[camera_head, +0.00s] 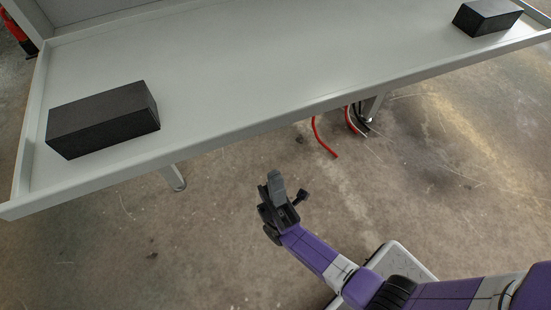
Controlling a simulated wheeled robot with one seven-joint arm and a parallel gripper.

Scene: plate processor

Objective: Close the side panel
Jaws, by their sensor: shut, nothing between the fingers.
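A large light grey panel (235,75) with a raised rim spans the upper part of the head view. It lies roughly flat above the floor, and I cannot tell whether it is the side panel. A black block (105,118) is on its left part and a smaller-looking black block (487,17) is at its far right. My gripper (275,180) is shut and empty. It shows below the panel's front edge in the picture, over the floor, apart from the panel.
A grey leg (173,177) stands under the panel at left and another leg (373,105) at right. Red cables (322,138) hang near the right leg. A grey upright wall (85,10) borders the panel at the upper left. The concrete floor (120,250) in front is clear.

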